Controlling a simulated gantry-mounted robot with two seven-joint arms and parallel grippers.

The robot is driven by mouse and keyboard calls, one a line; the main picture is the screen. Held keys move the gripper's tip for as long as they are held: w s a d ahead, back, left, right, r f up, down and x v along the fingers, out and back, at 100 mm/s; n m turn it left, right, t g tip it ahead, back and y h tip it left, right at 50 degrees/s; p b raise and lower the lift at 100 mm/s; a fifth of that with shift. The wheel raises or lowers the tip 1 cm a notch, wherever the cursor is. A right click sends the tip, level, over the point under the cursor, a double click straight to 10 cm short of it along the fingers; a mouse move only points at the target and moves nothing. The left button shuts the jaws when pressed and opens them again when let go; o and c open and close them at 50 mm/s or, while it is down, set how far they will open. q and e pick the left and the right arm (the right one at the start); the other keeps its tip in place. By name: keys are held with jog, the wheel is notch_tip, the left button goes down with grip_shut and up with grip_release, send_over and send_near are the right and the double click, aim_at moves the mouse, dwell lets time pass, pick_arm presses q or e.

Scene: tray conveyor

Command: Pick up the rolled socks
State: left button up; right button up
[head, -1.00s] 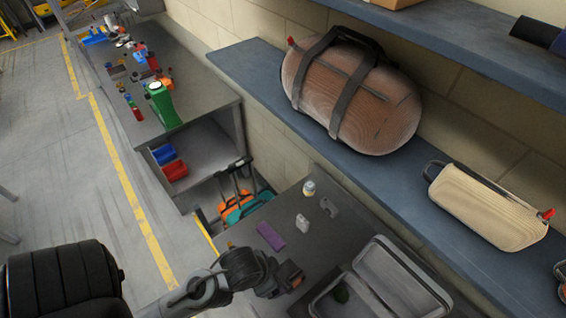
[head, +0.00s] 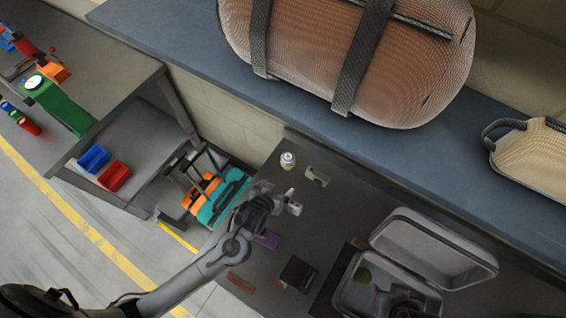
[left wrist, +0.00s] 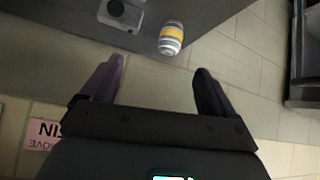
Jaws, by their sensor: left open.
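I cannot surely pick out the rolled socks. A small white, rounded thing with a yellow band (head: 287,160) stands at the far end of the grey table. It also shows in the left wrist view (left wrist: 171,38), beyond the fingertips, and it may be a bottle. My left gripper (head: 291,204) is above the table near that thing, apart from it. In the left wrist view my left gripper (left wrist: 158,68) is open with nothing between its fingers.
An open grey case (head: 433,249) lies to the right with a green item inside. A shelf with a large brown bag (head: 300,45) overhangs the wall side.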

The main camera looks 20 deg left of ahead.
aim_at(287, 163)
pick_arm(q)
jog(key=w+f+t+b, duration=0.1)
jog(key=w+f+b, duration=0.1)
jog(key=f, duration=0.1)
jog(key=w+f+t+y+b, duration=0.1)
jog(key=w+f+b, duration=0.1)
jog(key=w+f, duration=0.1)
jog(key=w+a+f+t+y+b, duration=0.1)
jog(key=w+f+t+b, duration=0.1)
jog(key=f, duration=0.1)
jog(key=shift+w+a+f+n, duration=0.1)
jog(key=shift+w+n, duration=0.3)
jog(key=shift+w+a+f+b, duration=0.1)
jog(key=shift+w+f+b, duration=0.05)
jog(key=shift+w+b, duration=0.2)
jog(key=shift+y, duration=0.3)
jog(key=x, duration=0.4)
jog(key=shift+w, duration=0.15)
jog(key=shift+r+b+x, duration=0.15)
jog(key=shift+b+x, duration=0.15)
jog(key=shift+x, duration=1.2)
jog(key=shift+r+b+x, duration=0.2)
jog(key=shift+b+x, duration=0.1)
jog(key=shift+x, duration=1.2)
pick_arm(e)
notch_tip(287, 163, down, 10)
